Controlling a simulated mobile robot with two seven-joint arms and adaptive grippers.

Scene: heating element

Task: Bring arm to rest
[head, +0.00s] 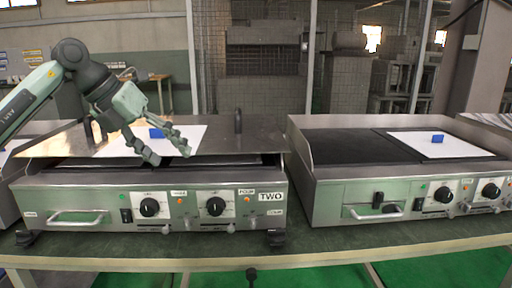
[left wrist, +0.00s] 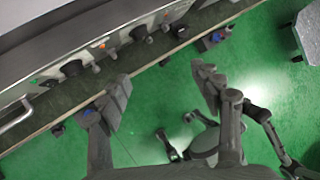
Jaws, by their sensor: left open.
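My left arm comes in from the left in the head view. In the left wrist view the open fingers (left wrist: 161,88) show apart over the green floor, near the table's front edge. My right gripper does not show.
The right heating unit (head: 330,204) stands beside it with a white sheet (head: 408,146) and a blue block (head: 437,138) on top. Both stand on a dark green table (head: 300,242). Knobs and handles stick out at the front. Green floor (left wrist: 145,130) lies open below.

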